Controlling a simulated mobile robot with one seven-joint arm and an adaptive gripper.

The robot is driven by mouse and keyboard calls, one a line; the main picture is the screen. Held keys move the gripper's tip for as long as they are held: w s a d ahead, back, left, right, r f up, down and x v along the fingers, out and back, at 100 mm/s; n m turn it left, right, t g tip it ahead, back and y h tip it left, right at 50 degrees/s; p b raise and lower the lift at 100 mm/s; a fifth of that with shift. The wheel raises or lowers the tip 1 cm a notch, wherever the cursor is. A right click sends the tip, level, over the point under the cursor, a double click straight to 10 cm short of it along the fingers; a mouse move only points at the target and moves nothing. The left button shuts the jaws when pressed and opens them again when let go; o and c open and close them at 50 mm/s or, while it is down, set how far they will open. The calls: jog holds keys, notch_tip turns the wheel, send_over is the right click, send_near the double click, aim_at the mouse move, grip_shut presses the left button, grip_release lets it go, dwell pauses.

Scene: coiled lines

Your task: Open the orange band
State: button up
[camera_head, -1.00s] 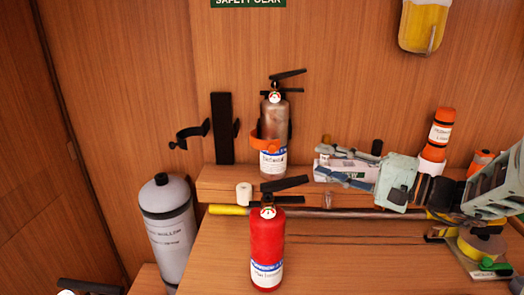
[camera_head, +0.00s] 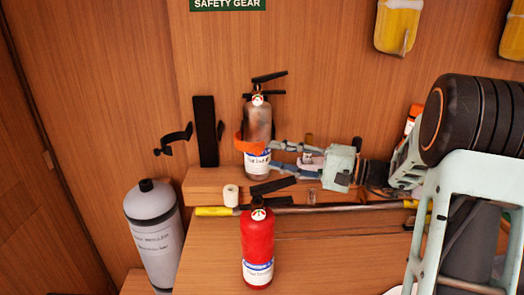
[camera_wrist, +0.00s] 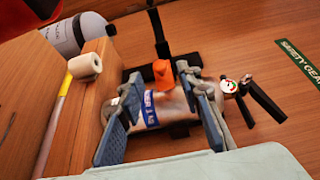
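The orange band (camera_head: 241,145) goes around the front of a dull grey-brown extinguisher (camera_head: 257,120) standing on the wooden ledge against the wall. In the wrist view, part of the orange band (camera_wrist: 163,74) shows between my fingertips, with the extinguisher's body (camera_wrist: 174,108) behind the fingers. My gripper (camera_head: 270,156) reaches in from the right at band height, its fingers spread. In the wrist view my gripper (camera_wrist: 160,78) is open, one finger on each side of the band. I cannot tell whether either finger touches it.
A red extinguisher (camera_head: 257,245) stands in front, below my gripper. A white roll (camera_head: 230,195) and a yellow-ended pole (camera_head: 310,208) lie near the ledge. A black bracket (camera_head: 206,131) and an empty black clamp (camera_head: 174,139) are on the wall. A grey cylinder (camera_head: 152,235) stands left.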

aim_at(260, 152)
jog(key=shift+x, duration=2.35)
grip_shut()
